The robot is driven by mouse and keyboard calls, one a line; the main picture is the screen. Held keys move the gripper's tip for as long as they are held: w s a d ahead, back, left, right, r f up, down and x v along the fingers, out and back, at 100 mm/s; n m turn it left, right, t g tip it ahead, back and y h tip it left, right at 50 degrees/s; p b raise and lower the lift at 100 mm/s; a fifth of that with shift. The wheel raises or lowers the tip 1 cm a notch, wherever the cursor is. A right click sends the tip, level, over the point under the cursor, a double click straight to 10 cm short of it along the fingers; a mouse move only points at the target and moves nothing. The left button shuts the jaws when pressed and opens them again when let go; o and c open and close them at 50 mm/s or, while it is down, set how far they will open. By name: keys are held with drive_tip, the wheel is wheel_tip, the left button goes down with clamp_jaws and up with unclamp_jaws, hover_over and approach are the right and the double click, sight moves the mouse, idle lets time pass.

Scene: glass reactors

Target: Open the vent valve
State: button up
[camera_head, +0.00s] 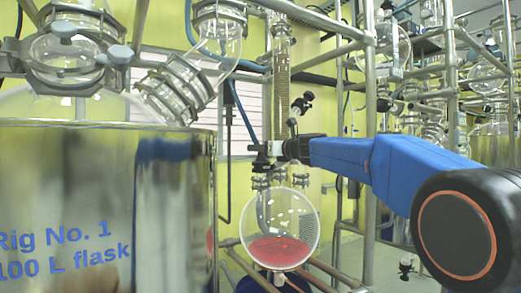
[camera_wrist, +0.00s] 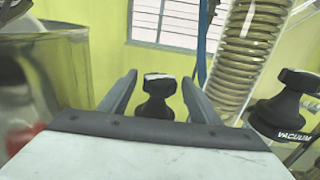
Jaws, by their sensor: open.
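A black valve knob (camera_wrist: 158,94) stands between the two fingers of my gripper (camera_wrist: 160,92) in the wrist view. The fingers are open, with a gap visible on both sides of the knob. No label shows on this knob, so I cannot read whether it is the vent valve; its lower part is hidden behind my gripper body. A second black knob (camera_wrist: 290,103), marked VACUUM, stands to the right, outside the fingers. In the head view my gripper (camera_head: 268,152) is at the glass column above the round flask, and a black knob (camera_head: 302,103) shows above it.
A glass coil condenser (camera_wrist: 245,50) rises close behind the right finger. The round flask (camera_head: 280,252) with red liquid hangs below my gripper. A large metal vessel (camera_head: 90,215) stands at left, and metal frame poles (camera_head: 371,90) stand near my arm.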

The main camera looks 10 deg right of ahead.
drive_tip(key=shift+w+a, duration=0.3)
drive_tip(key=shift+w, duration=0.25)
drive_tip(key=shift+c, duration=0.6)
drive_tip(key=c, duration=0.9)
drive_tip(key=shift+c, duration=0.2)
drive_tip(key=shift+d+n+g+y, duration=0.1)
drive_tip(key=shift+n+g+y, duration=0.25)
drive_tip(key=shift+y, duration=0.25)
drive_tip(key=shift+w+f+n+g+y, duration=0.1)
drive_tip(key=shift+n+g+y, duration=0.55)
drive_tip(key=shift+n+y, duration=0.45)
drive_tip(key=shift+n+g+y, duration=2.45)
drive_tip(key=shift+g+y, duration=0.25)
drive_tip(key=shift+g, duration=0.4)
